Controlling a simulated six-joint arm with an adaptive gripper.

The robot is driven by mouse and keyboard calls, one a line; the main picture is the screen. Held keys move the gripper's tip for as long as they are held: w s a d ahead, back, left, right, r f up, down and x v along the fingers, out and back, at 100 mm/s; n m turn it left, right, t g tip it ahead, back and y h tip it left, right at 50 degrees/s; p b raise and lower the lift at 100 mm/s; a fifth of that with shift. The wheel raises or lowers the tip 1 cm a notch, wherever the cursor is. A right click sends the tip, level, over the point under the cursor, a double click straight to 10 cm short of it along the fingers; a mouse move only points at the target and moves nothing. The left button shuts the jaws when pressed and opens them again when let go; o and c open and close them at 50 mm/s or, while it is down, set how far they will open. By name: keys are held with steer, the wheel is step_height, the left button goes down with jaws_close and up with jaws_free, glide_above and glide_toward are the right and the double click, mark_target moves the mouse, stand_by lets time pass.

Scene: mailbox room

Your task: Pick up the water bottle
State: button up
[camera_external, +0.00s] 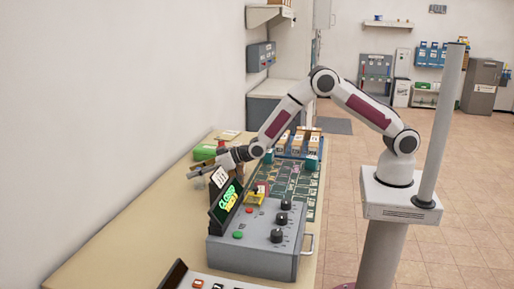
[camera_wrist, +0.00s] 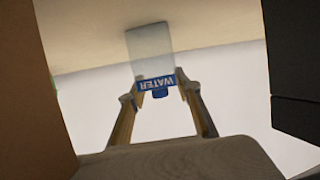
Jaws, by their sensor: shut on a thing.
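The water bottle (camera_wrist: 151,52) shows in the wrist view as a pale, translucent body with a blue label reading WATER and a dark blue cap, upside down in the picture. My gripper (camera_wrist: 158,90) is shut on it near the label and cap, one finger on each side. In the external view my gripper (camera_external: 191,171) is over the wall side of the counter, behind the grey control box's sign. The bottle is hard to make out in the external view.
A grey control box (camera_external: 262,245) with dials and a lit sign (camera_external: 227,200) stands close to my gripper. A green item (camera_external: 204,152) and a rack of boxes (camera_external: 297,143) lie farther back. The near-left counter (camera_external: 130,235) is clear.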

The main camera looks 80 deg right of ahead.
steer(key=shift+r, duration=0.1)
steer(key=shift+r, duration=4.9)
